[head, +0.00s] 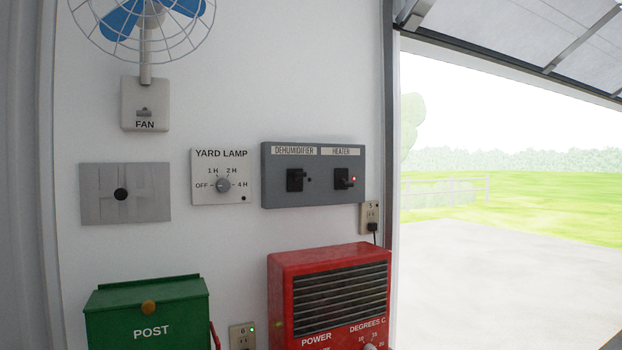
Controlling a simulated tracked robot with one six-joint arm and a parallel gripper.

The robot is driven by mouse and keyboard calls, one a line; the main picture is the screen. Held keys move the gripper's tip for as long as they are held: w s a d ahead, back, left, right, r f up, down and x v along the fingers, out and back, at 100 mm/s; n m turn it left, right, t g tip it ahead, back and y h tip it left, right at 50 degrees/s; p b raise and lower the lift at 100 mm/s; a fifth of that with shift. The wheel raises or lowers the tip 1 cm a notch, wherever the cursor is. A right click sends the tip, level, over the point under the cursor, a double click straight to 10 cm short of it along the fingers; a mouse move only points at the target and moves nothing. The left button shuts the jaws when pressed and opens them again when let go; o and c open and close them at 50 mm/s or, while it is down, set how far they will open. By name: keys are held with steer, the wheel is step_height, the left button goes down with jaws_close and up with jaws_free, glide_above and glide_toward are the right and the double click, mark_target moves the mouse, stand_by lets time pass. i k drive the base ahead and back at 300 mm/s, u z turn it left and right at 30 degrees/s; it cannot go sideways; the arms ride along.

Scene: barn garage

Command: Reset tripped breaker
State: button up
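A grey breaker box (270,189) is mounted on the white wall in the head view. It has two black switches side by side. The left switch (295,180) is under the label DEHUMIDIFIER, and the small lamp beside it is dark. The exact lever positions are too small to tell for sure. My gripper is not in view.
A YARD LAMP dial (223,185) and a grey plate with a black knob (97,193) are left of the box. A fan (145,100) hangs above. A red heater (282,300), a green POST box (105,310) and outlets are below. An open doorway (480,240) is at right.

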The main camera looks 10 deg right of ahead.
mark_target(345, 184)
steer(key=z, duration=0.65)
steer(key=i, duration=1.15)
steer(key=u, duration=2)
